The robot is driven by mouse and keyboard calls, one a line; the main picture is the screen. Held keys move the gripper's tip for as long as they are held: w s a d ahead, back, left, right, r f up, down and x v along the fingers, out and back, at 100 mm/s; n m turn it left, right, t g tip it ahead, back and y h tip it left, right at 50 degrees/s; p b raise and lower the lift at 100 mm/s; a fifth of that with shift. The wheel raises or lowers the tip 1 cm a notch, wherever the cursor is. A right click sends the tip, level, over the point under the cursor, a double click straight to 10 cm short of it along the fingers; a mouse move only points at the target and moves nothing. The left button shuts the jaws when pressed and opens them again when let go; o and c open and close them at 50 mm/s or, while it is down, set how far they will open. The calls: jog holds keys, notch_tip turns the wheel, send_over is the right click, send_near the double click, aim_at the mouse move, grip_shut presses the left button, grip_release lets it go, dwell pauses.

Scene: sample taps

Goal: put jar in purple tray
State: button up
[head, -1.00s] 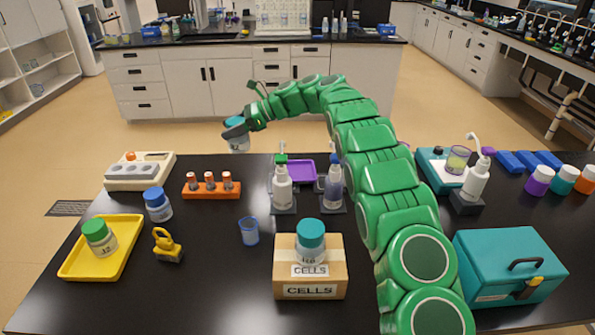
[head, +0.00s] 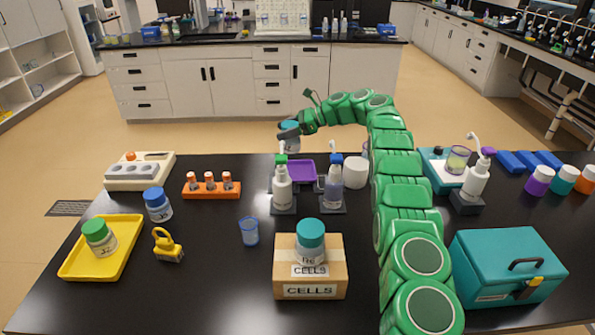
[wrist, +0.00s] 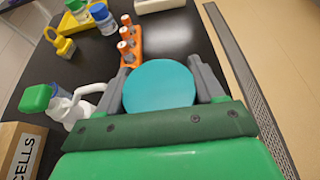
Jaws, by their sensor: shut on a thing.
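My gripper (head: 289,131) is shut on a jar (head: 292,145), held up in the air at the far edge of the bench. In the wrist view the jar's round teal lid (wrist: 159,85) sits between both fingers of my gripper (wrist: 163,82). The purple tray (head: 301,171) lies on the bench below and slightly right of the jar in the head view. Two dispenser bottles partly hide the tray's front, and it does not show in the wrist view.
A white-and-green bottle (head: 283,188) and a greyish bottle (head: 333,187) stand before the tray. A white cylinder (head: 355,172) stands right of it. An orange rack (head: 212,189) lies left. Another teal-lidded jar (head: 310,240) stands on a cardboard box (head: 309,280).

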jog(key=shift+s+d+f, duration=0.2)
jog(key=shift+d+f, duration=0.35)
jog(key=shift+s+d+f, duration=0.15)
jog(key=shift+d+f, duration=0.35)
jog(key=shift+d, duration=0.05)
send_over(293, 173)
jog(key=shift+s+f, duration=0.15)
jog(key=shift+f, duration=3.8)
jog(key=shift+f, duration=0.15)
jog(key=o, duration=1.4)
jog(key=shift+d+r, duration=0.75)
jog(key=shift+r, duration=0.8)
jog(key=shift+d+r, duration=0.8)
jog(key=shift+r, duration=0.7)
jog(key=shift+d+r, duration=0.75)
jog(key=shift+r, duration=0.8)
